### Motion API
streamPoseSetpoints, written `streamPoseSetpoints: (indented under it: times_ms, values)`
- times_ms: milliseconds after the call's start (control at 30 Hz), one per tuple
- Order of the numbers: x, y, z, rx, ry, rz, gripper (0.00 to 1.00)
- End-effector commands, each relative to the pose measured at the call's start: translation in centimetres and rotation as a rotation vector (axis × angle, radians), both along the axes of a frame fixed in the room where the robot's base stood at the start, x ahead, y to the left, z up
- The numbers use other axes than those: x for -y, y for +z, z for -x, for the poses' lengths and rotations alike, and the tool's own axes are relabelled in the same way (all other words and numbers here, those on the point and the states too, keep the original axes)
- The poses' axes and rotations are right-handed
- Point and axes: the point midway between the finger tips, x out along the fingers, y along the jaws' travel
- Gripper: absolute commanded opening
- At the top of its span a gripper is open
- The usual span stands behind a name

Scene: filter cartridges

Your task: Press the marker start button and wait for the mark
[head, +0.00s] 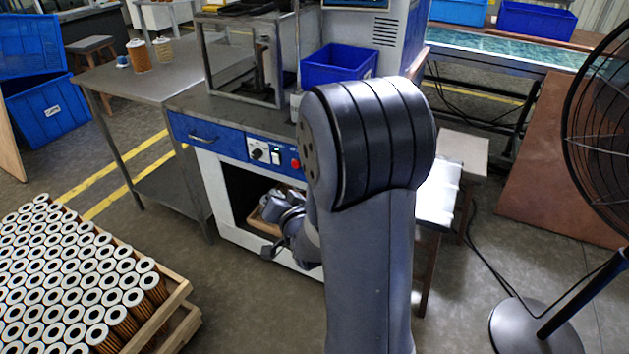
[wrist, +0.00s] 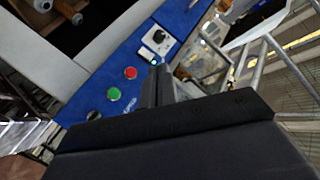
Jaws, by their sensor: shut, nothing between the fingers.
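The blue control panel (head: 231,143) is on the front of the workbench. In the wrist view the panel (wrist: 90,85) carries a green button (wrist: 113,94), a red button (wrist: 129,73), a dial on a white plate (wrist: 157,40) and a black knob (wrist: 93,115). A small teal light (wrist: 154,62) glows beside my fingertips. My gripper (wrist: 162,70) is shut and empty, its tips in front of the panel near the dial end; contact cannot be told. In the head view the red button (head: 295,163) and the dial (head: 258,152) show; my arm hides the green button.
A metal frame (head: 207,62) and a blue bin (head: 338,66) stand on the bench. A pallet of filter cartridges (head: 165,318) is at the lower left, a fan (head: 540,325) at the right. Floor between pallet and bench is clear.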

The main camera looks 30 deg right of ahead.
Motion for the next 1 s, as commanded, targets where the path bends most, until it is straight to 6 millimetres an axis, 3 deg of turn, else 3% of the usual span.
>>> streamPoseSetpoints:
  times_ms: [33, 400, 633, 1000]
  values:
    - [0.5, -1.5, -0.4, 0.039, -0.018, -0.035, 0.0]
    - [3.9, -4.5, -1.5, 0.376, -0.103, -0.254, 0.0]
    - [4.9, -5.1, -1.1, 0.485, -0.118, -0.311, 0.0]
    - [5.0, -5.0, -1.1, 0.501, -0.118, -0.32, 0.0]
